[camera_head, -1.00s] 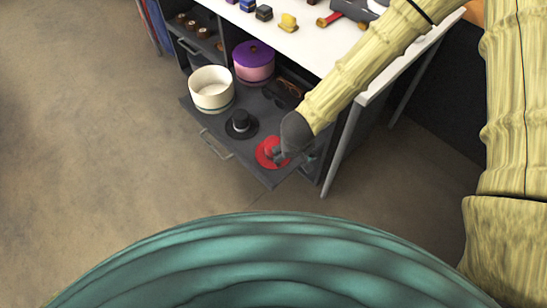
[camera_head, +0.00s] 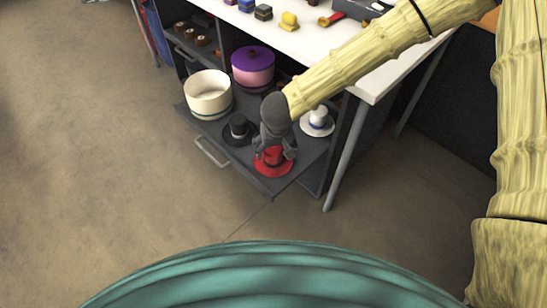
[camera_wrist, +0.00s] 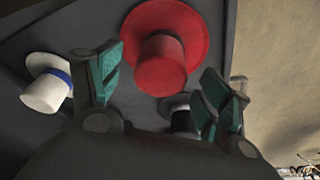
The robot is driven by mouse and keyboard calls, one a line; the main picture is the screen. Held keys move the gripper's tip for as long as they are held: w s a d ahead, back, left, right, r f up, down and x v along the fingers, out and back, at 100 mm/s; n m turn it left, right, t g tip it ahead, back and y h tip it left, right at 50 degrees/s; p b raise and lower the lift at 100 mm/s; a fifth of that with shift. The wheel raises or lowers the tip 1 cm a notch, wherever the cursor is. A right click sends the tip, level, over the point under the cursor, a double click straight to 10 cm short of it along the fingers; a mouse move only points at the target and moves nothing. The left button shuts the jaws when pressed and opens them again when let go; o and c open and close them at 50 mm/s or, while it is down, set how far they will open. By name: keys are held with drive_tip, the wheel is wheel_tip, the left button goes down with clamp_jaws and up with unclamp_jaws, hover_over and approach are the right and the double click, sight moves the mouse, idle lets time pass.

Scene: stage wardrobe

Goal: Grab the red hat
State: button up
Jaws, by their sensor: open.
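The red hat (camera_head: 272,167) lies brim down near the front corner of the pulled-out dark drawer (camera_head: 262,186). It also shows in the wrist view (camera_wrist: 166,52), with its crown facing the camera between my fingers. My gripper (camera_head: 274,150) is open and sits right above the red hat, its fingers on either side of the crown in the head view. In the wrist view my open gripper (camera_wrist: 160,88) has teal finger pads spread apart with nothing held. I cannot tell whether the fingers touch the hat.
A black hat (camera_head: 238,129) lies just left of the red hat, and a white hat with a blue band (camera_head: 317,121) lies to its right. A cream round box (camera_head: 208,92) and a purple-lidded pink box (camera_head: 253,66) stand behind. A white tabletop (camera_head: 350,48) overhangs the drawer.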

drive_tip(key=shift+w+b+x, duration=0.1)
drive_tip(key=shift+b+x, duration=0.55)
drive_tip(key=shift+x, duration=0.7)
drive_tip(key=shift+w+b+x, duration=0.15)
drive_tip(key=shift+b+x, duration=0.5)
drive_tip(key=shift+x, duration=0.7)
drive_tip(key=shift+a+r, duration=0.1)
drive_tip(key=c, duration=1.1)
